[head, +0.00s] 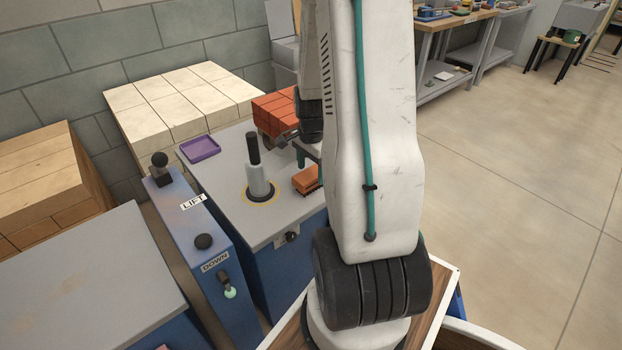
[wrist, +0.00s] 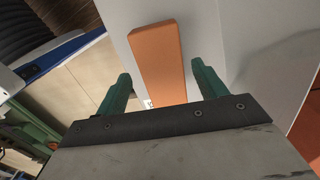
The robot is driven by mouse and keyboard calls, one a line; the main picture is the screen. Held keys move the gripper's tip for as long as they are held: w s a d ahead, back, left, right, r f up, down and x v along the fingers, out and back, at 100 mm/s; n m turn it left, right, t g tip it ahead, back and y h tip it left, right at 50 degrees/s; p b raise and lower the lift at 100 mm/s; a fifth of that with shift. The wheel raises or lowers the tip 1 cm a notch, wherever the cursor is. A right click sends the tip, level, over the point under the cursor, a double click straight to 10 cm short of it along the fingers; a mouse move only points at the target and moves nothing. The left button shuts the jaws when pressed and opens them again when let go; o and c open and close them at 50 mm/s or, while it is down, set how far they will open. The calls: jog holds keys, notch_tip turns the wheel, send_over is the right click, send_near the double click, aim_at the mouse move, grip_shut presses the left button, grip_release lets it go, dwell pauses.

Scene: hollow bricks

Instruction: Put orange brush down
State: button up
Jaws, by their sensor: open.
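The orange brush (head: 306,181) rests on the grey top of the blue machine (head: 225,160), near its right edge, partly hidden behind my arm. In the wrist view the brush (wrist: 158,58) lies between the two green fingers of my gripper (wrist: 161,80), with a gap on each side. My gripper is open and holds nothing. In the head view one green finger of the gripper (head: 301,157) shows just above and beside the brush. The rest of the gripper is hidden by my arm.
A dark-handled post (head: 258,175) stands left of the brush. A purple tray (head: 200,149) lies at the top's far left. Red bricks (head: 274,113) sit behind my gripper and pale bricks (head: 180,103) farther back. A blue lift control (head: 200,235) is at left.

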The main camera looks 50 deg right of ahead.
aim_at(310, 174)
notch_tip(310, 174, up, 7)
jog(key=shift+w+r, duration=0.1)
jog(key=shift+w, duration=0.05)
jog(key=w+a+r+n, duration=0.1)
jog(key=a+r+n, duration=0.4)
jog(key=a+r, duration=0.45)
jog(key=s+a+r+n, duration=0.4)
jog(key=s+a+n, duration=0.3)
jog(key=a, duration=0.3)
jog(key=s+a+r+n+t, duration=0.1)
jog(key=s+a+r+n, duration=0.4)
jog(key=a+n, duration=0.3)
jog(key=s+a, duration=0.1)
jog(key=a, duration=0.1)
jog(key=shift+s+a+r+n, duration=0.15)
jog(key=shift+s+a+n, duration=0.15)
jog(key=shift+s+a, duration=0.1)
jog(key=shift+o, duration=0.4)
jog(key=shift+d, duration=0.1)
